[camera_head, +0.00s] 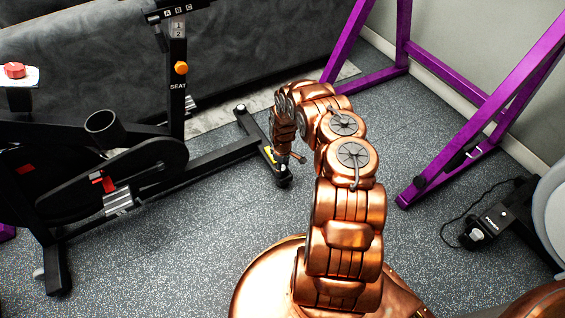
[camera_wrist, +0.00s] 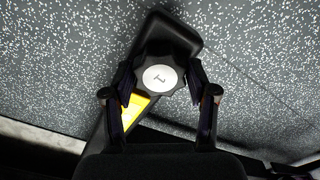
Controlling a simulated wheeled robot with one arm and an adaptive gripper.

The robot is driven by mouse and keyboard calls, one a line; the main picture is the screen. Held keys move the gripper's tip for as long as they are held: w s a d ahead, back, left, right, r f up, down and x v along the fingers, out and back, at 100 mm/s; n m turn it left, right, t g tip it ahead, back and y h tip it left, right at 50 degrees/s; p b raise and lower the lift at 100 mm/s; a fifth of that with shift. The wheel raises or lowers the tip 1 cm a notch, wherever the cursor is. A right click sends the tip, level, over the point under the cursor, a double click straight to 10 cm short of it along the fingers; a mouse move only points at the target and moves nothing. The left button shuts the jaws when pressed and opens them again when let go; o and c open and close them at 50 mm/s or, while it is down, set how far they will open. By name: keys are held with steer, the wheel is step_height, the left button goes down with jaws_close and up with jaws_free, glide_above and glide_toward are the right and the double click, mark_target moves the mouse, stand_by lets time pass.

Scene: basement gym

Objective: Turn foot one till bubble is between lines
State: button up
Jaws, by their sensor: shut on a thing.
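The foot knob (camera_wrist: 180,59) is black and lobed with a pale round cap marked with what looks like a 1. It sits near the end of the exercise bike's black floor bar (camera_wrist: 184,26). My gripper (camera_wrist: 165,84) is shut on the knob, one finger on each side of it. In the head view my gripper (camera_head: 284,152) is low over the bar's near end. A bright yellow piece (camera_wrist: 131,108) lies on the bar beside the knob, partly hidden by the left finger. I cannot make out a bubble or lines on it.
The black exercise bike (camera_head: 110,160) stands at the left against a dark grey padded surface (camera_head: 80,65). A purple frame (camera_head: 455,85) stands at the right. A black device with a cable (camera_head: 500,210) lies on the floor. Speckled floor (camera_head: 190,255) is clear in front.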

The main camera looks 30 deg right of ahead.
steer(key=shift+n+p, duration=0.55)
steer(key=shift+n, duration=0.05)
steer(key=o, duration=1.2)
steer(key=shift+c, duration=0.2)
steer(key=shift+r, duration=0.15)
step_height(320, 180, up, 12)
stand_by(0.5)
